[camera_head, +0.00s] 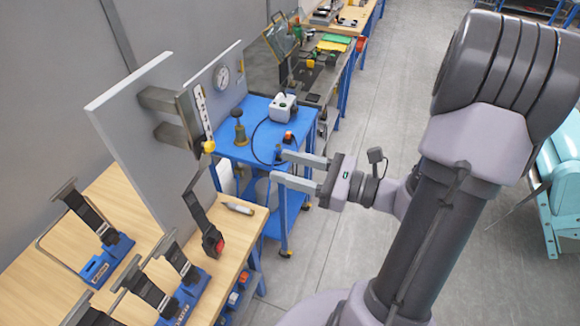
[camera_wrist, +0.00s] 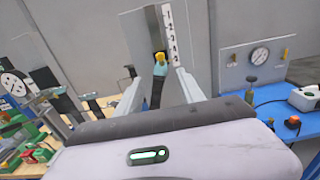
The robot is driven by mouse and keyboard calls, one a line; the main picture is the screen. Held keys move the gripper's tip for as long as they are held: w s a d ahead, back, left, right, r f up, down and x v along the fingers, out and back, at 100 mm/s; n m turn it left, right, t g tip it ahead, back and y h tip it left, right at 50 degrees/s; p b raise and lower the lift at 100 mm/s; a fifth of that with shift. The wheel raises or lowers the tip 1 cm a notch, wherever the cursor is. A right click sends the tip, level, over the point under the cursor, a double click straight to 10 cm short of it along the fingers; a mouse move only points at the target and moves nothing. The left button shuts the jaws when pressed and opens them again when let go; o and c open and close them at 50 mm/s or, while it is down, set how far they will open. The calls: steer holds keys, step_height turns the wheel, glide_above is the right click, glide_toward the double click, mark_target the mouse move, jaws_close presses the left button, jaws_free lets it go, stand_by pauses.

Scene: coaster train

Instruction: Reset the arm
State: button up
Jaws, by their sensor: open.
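My gripper (camera_head: 276,170) is open and empty in the head view. Its two fingers point left, toward the upright board with the numbered strip. My arm rises at the right of the head view, with its links folded over the floor. In the wrist view my gripper (camera_wrist: 157,82) shows its fingers apart. Between them, farther off, stands the white numbered strip (camera_wrist: 169,35) with a yellow knob (camera_wrist: 159,57). The yellow knob also shows in the head view (camera_head: 208,147). Nothing is held.
A wooden bench (camera_head: 130,207) at the left carries blue-based restraint stands (camera_head: 100,262) with black straps. A blue cart (camera_head: 262,115) with a gauge board (camera_head: 213,84) stands behind it. A teal seat (camera_head: 560,165) is at the right. Grey floor (camera_head: 340,250) lies open between.

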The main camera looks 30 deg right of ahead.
stand_by(0.6)
steer(key=s+a+f+n+g+y+b, duration=0.1)
steer(key=s+a+f+n+g+b, duration=0.1)
steer(key=a+f+n+g+b, duration=0.3)
steer(key=s+a+f+n+g+y+b, duration=0.1)
steer(key=s+a+n+g+b, duration=0.1)
steer(key=a+n+g, duration=0.3)
steer(key=s+a+f+n+t+h+b, duration=0.1)
steer(key=s+a+f+n+h+b, duration=0.3)
steer(key=s+f+n+h+b, duration=0.2)
step_height(320, 180, down, 2)
steer(key=n+h+b, duration=0.4)
steer(key=n+b, duration=0.2)
steer(key=n, duration=0.2)
steer(key=shift+s+a+f+h, duration=0.2)
steer(key=shift+a+f+h, duration=0.05)
steer(key=shift+h, duration=0.05)
